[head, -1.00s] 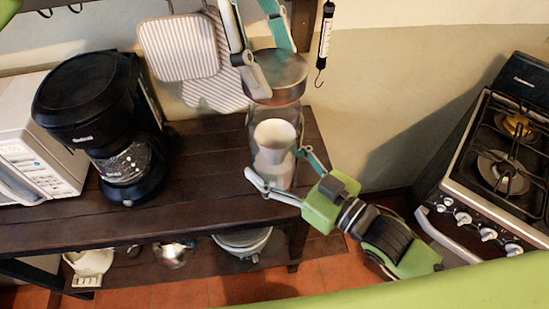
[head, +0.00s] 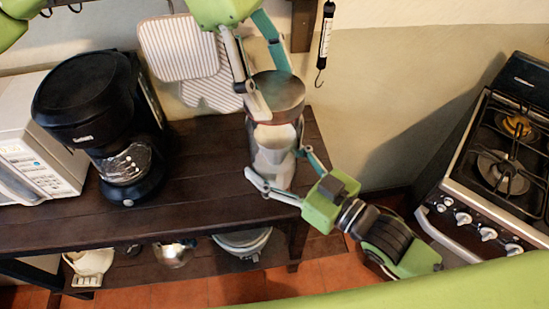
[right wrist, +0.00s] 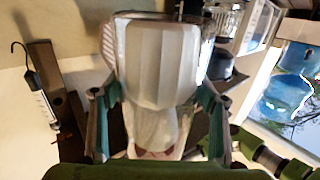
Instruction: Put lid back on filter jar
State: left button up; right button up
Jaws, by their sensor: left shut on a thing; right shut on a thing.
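The round metal lid (head: 279,90) is held level by my left gripper (head: 272,92), which reaches down from above and is shut on it. The lid is at the mouth of the clear filter jar (head: 288,178); I cannot tell whether it is seated or just above the rim. The jar stands upright on the dark wooden shelf, with white paper filters (head: 272,140) inside. My right gripper (head: 277,168) is shut around the jar's lower part from the right. The right wrist view shows the jar (right wrist: 160,125) and filters (right wrist: 160,60) between its fingers.
A black coffee maker (head: 103,120) and white microwave (head: 35,155) stand left on the shelf (head: 200,185). Striped mitts (head: 180,48) hang behind. A hanging scale (head: 325,35) is on the wall. A stove (head: 490,170) is at the right. The shelf between coffee maker and jar is clear.

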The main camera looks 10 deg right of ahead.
pick_arm(q)
jog(key=shift+s+r, duration=0.15)
dwell(0.6)
jog(key=shift+f, duration=0.95)
jog(key=shift+f, duration=0.55)
